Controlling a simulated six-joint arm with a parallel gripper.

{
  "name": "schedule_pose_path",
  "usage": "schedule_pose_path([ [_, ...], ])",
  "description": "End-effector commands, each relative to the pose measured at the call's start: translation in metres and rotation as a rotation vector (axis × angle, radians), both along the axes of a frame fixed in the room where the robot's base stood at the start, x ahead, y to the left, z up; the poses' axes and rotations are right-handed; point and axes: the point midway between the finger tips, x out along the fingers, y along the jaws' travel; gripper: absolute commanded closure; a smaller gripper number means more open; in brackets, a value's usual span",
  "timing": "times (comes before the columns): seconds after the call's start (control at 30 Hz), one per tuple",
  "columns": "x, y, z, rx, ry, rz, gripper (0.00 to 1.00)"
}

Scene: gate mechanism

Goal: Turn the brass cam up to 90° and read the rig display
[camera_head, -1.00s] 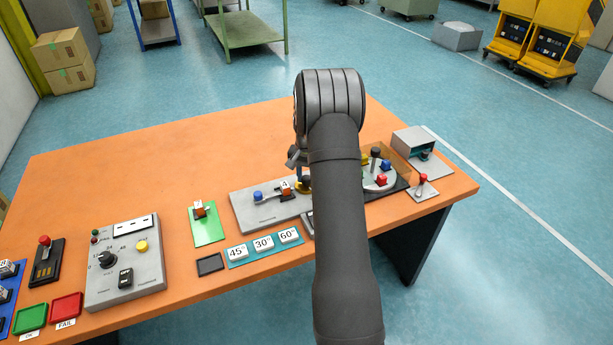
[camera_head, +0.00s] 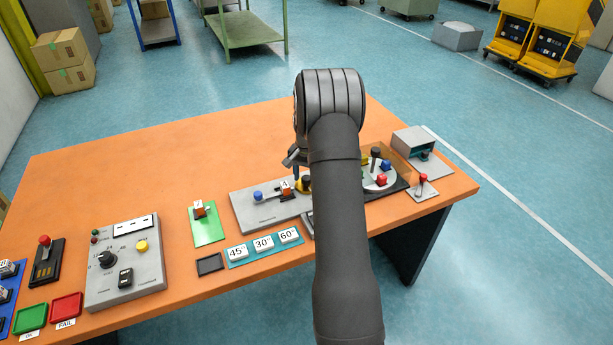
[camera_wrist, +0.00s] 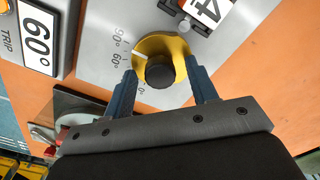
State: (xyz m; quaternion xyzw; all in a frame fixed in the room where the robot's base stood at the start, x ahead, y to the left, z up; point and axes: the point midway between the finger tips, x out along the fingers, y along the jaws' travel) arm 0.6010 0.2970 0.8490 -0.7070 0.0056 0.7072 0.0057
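The brass cam (camera_wrist: 148,46) has a black centre knob (camera_wrist: 160,71) and sits on a grey rig plate (camera_wrist: 98,20) printed with angle labels. A pale mark on the cam points toward the 60° and 90° labels, seemingly nearer 90°. My gripper (camera_wrist: 160,68) straddles the cam, one finger on each side and apart; contact is unclear. In the head view the cam (camera_head: 302,187) is partly behind my arm. A white tile with a "4" (camera_wrist: 208,8) is partly cut off at the wrist view's top. I cannot identify a rig display with certainty.
A "60°" tile (camera_wrist: 37,38) lies left of the plate in the wrist view. In the head view, a blue knob (camera_head: 258,196) stands on the rig's left. A turntable with coloured knobs (camera_head: 383,180) is close on the right. The rear left orange tabletop (camera_head: 130,160) is clear.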

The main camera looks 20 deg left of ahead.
Motion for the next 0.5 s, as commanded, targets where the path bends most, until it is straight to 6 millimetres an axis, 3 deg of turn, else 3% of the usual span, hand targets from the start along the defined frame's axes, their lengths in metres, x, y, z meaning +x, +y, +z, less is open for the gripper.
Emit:
schedule_pose_path([
  [0.3, 0.0, 0.0, 0.004, 0.001, -0.001, 0.001, 0.48],
  [0.5, 0.001, 0.0, 0.035, 0.002, -0.003, 0.001, 0.48],
])
